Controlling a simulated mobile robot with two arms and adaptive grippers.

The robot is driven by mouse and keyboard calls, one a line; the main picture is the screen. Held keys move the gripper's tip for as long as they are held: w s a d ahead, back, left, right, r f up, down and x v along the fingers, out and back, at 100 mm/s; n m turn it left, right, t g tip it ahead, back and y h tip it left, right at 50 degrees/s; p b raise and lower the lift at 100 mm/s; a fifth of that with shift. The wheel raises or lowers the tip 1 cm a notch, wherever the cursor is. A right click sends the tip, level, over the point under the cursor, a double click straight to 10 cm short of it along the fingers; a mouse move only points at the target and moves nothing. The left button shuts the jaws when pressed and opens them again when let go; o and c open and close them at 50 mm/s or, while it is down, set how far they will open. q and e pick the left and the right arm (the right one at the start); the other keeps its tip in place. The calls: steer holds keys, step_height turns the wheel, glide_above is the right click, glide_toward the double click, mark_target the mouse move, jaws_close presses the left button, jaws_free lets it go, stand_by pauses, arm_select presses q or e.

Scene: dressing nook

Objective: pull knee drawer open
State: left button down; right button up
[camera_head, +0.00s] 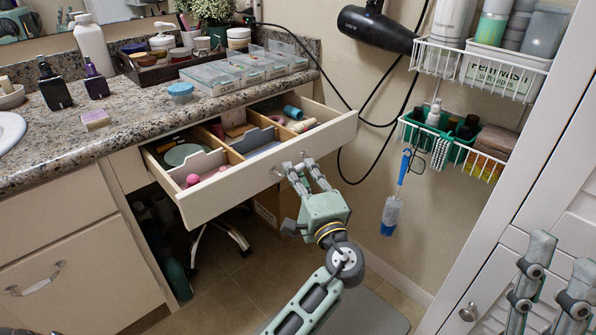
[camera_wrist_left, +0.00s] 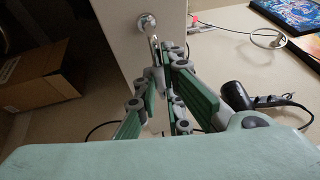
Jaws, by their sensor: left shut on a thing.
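The knee drawer (camera_head: 262,170) under the counter is pulled well out, its inside showing. It has a white front and wooden dividers, with several small toiletries inside. Its metal handle (camera_head: 278,171) is at the middle of the front; the handle also shows in the wrist view (camera_wrist_left: 147,24). My left gripper (camera_head: 301,167) is shut on the handle, and its fingers hide part of it. In the wrist view my left gripper (camera_wrist_left: 166,50) meets the handle against the drawer front. My right gripper (camera_head: 558,262) is at the lower right, empty, its two fingers apart.
The granite counter (camera_head: 130,130) holds bottles, a tray and a clear organizer (camera_head: 240,72). A hair dryer (camera_head: 375,30) and its cord hang on the wall right of the drawer. Wire baskets (camera_head: 460,140) and a white louvered door (camera_head: 560,215) stand right. A cardboard box (camera_wrist_left: 40,78) sits under the counter.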

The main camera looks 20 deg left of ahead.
arm_select(q)
steer(key=shift+f, duration=0.15)
steer(key=c, duration=1.9)
jaws_free()
steer(key=shift+o, duration=0.2)
steer(key=v, duration=0.7)
steer(key=shift+s, duration=0.2)
steer(key=shift+d, duration=0.1)
